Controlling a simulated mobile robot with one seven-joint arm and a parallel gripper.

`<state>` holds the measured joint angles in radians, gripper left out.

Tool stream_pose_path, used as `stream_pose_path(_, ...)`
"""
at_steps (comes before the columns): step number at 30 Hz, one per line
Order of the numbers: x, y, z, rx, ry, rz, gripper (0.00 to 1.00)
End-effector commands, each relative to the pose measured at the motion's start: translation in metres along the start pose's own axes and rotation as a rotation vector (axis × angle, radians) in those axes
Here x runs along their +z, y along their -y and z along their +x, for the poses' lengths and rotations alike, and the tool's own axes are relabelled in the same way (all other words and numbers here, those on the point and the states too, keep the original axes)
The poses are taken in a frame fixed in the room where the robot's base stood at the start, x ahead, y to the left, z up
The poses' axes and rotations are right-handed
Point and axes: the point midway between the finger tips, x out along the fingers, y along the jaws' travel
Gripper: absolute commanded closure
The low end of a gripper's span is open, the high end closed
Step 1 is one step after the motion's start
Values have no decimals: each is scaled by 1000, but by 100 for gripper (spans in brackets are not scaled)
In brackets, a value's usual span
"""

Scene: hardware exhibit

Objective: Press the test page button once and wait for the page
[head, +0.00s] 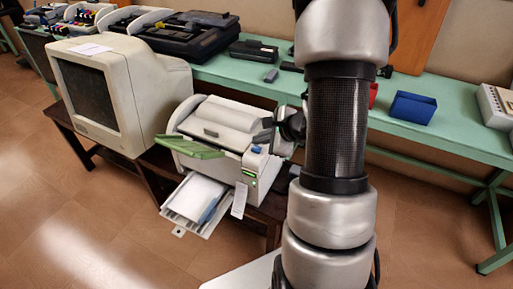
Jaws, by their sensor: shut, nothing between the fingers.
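A white-grey printer (217,120) with a green flap (190,147) stands on a low dark table. A small blue button-like spot (256,149) is on its right front corner, with a green strip (249,172) on the face below. I cannot read any label. My gripper (263,136) is shut and empty, just above the blue spot; I cannot tell whether it touches. White paper (196,194) lies in the front tray (184,212), with a blue item (209,209) on it. A white tag (239,200) hangs at the front.
A beige CRT monitor (105,95) stands left of the printer. Behind, a green bench (440,135) carries a black device (187,35), a blue bin (412,107) and other hardware. My arm hides the area right of the printer. Floor (90,230) at front left is clear.

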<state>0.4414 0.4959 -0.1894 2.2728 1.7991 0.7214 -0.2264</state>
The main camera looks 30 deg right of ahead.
Motion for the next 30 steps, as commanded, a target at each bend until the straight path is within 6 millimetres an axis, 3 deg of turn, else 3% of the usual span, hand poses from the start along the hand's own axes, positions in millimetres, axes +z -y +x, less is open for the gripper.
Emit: stream_pose_path(30,-4,-4,6,0,0,0,100)
